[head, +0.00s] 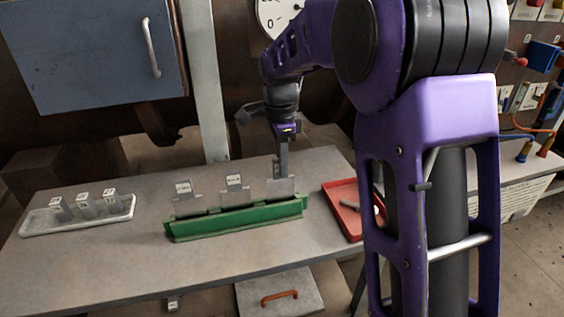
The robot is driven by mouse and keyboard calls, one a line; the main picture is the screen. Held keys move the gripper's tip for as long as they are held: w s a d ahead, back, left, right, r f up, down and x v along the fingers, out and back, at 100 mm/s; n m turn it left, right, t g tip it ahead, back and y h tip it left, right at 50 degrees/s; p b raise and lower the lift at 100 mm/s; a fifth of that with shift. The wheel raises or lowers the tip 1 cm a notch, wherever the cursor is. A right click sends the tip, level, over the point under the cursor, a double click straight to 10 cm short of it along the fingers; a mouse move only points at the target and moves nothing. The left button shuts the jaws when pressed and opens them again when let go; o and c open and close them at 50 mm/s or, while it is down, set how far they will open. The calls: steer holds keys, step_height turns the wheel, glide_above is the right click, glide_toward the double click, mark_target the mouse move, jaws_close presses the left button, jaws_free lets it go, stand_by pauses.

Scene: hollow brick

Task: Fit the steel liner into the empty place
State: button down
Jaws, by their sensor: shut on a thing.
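My gripper (285,136) is above the right end of a green holder (236,220) on the table. It is shut on a narrow grey upright piece, which looks like the steel liner (283,160). The liner's lower end meets the rightmost grey block (280,188) in the holder; I cannot tell whether it is inside or behind it. The left block (187,205) and middle block (236,196) each have a grey piece with a white label standing up from the top. The openings of the blocks are too small to see.
A pale tray (78,218) with three labelled grey pieces lies at the left of the table (130,258). A red tray (346,208) with a small grey item is right of the holder. A grey post (203,90) and blue-grey cabinet (95,50) stand behind. The front is clear.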

steer(key=shift+f+b, duration=0.3)
steer(key=shift+f, duration=0.2)
steer(key=c, duration=0.8)
jaws_free()
steer(key=shift+o, duration=0.2)
step_height(320, 180, up, 18)
steer(key=p, duration=0.3)
steer(key=shift+a+f, duration=0.15)
steer(key=shift+f, duration=0.1)
